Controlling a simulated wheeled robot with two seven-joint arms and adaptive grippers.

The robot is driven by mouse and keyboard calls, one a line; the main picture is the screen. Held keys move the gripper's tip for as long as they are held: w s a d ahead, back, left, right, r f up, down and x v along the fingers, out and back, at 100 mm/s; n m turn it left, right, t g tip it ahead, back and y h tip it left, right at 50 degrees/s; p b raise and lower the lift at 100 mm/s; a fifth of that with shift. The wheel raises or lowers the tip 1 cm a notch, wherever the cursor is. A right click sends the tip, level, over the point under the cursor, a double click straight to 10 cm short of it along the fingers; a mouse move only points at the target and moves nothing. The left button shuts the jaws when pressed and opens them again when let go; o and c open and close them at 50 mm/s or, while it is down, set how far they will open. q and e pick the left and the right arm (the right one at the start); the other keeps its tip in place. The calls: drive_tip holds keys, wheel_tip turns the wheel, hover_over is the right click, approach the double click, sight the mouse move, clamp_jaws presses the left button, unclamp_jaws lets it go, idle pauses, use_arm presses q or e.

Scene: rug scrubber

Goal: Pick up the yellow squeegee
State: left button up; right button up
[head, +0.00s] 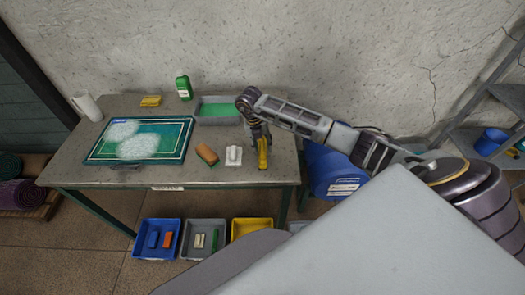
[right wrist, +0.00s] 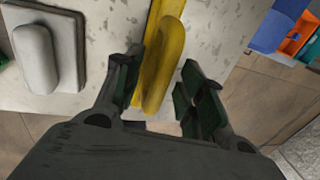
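The yellow squeegee (head: 262,152) lies near the right end of the table in the head view, just under my right gripper (head: 258,136). In the right wrist view the yellow squeegee (right wrist: 165,55) runs from the top edge down between the two fingers of my right gripper (right wrist: 157,95). The fingers are spread on either side of it, with a gap showing at least on the right. The squeegee's far end is cut off by the frame. My left gripper is not in view.
Blue (head: 157,225), grey and yellow bins stand on the floor. A blue barrel (head: 328,170) stands right.

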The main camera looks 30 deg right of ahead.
sight(262, 143)
clamp_jaws()
wheel_tip(262, 143, up, 9)
drive_tip(key=shift+r+b, duration=0.2)
drive_tip(key=shift+b, duration=0.65)
drive_tip(key=shift+r, duration=0.3)
drive_tip(key=c, duration=0.6)
unclamp_jaws()
drive_tip(key=shift+c, duration=0.2)
clamp_jaws()
